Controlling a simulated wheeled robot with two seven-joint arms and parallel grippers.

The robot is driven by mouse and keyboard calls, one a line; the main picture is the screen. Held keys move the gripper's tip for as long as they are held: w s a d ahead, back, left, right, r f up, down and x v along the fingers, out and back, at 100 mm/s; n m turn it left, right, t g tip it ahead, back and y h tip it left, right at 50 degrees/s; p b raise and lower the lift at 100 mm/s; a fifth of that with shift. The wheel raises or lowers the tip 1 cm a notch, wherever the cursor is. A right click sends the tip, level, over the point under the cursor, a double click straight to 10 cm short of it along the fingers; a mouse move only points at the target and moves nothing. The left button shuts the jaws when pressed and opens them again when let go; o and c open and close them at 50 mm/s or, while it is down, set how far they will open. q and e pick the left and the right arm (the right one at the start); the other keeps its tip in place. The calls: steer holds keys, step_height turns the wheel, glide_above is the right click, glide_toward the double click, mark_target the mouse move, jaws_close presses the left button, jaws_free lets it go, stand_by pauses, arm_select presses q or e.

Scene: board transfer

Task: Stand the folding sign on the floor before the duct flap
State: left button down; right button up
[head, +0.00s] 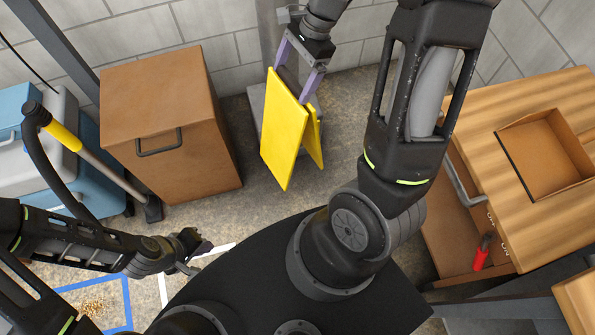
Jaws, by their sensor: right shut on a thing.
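The yellow folding sign (284,131) is in the upper middle of the head view, its two panels spread apart at the bottom. My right gripper (300,88) is shut on its top edge, with purple fingers either side. The sign looks upright and slightly tilted; I cannot tell whether its lower edges touch the floor. Behind it, by the wall, a grey panel (257,123) shows partly and may be the duct flap; the sign hides much of it. My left gripper (203,257) is low on the left, away from the sign; its jaw opening is unclear.
A brown cabinet (165,110) stands left of the sign. A wooden workbench (545,120) with an open drawer (455,235) holding a red-handled tool (482,254) is at right. Blue-and-grey equipment (70,150) stands far left. Blue floor tape (127,300) surrounds scattered debris (92,308). Floor around the sign is clear.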

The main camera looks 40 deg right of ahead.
steer(key=shift+s+d+f+m+t, duration=0.35)
steer(key=shift+d+f+m+t, duration=0.15)
steer(key=shift+m, duration=0.6)
steer(key=shift+w+d+f+m, duration=0.1)
steer(key=shift+d+f+m, duration=0.15)
steer(key=shift+m, duration=0.35)
steer(key=shift+f, duration=0.1)
step_height(320, 180, down, 24)
steer(key=b, duration=0.7)
steer(key=shift+r, duration=0.2)
steer(key=shift+f+b, duration=0.55)
steer(key=shift+f, duration=1.6)
